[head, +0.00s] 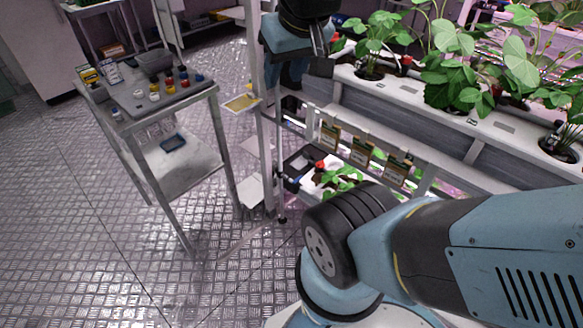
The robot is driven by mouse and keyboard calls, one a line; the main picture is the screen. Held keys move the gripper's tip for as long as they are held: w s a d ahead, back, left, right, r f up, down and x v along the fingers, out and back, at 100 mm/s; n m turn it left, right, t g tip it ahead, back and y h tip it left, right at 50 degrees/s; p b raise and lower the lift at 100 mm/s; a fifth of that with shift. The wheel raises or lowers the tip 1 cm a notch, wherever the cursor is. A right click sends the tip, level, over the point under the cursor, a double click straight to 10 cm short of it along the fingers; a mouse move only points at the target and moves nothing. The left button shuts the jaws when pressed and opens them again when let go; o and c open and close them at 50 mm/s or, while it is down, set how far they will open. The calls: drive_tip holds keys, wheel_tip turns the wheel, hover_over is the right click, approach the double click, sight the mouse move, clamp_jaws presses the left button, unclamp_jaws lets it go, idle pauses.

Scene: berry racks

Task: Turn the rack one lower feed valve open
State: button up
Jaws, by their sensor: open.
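The rack (450,164) stands at the right with two planted tiers. At the left end of its lower tier a small red part (320,164), which looks like the lower feed valve, sits beside a black box and green leaves. Its handle position is too small to tell. Another red part (337,44) shows at the left end of the upper tier. My gripper (322,64) is at the top, by the upper tier's left end, well above the lower red part. It is open with nothing seen in it; its fingers are partly hidden.
A metal side table (150,117) with coloured bottles and a grey tray stands at the left. The floor (80,210) at left is clear.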

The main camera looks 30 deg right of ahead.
drive_tip(key=shift+d, duration=0.15)
drive_tip(key=w+d+f+m+g+h, duration=0.1)
drive_tip(key=w+d+f+m, duration=0.3)
drive_tip(key=w+f, duration=0.8)
drive_tip(key=w+d+f+m+g+h, duration=0.1)
drive_tip(key=w+d+f+m, duration=0.55)
drive_tip(key=w, duration=0.85)
drive_tip(key=m+g+h, duration=0.2)
drive_tip(key=m, duration=0.2)
hover_over(297, 179)
drive_tip(key=s+a, duration=0.2)
drive_tip(key=a, duration=0.3)
wheel_tip(297, 179, down, 39)
drive_tip(key=x, duration=1.3)
drive_tip(key=shift+f, duration=0.2)
drive_tip(key=shift+c, duration=0.2)
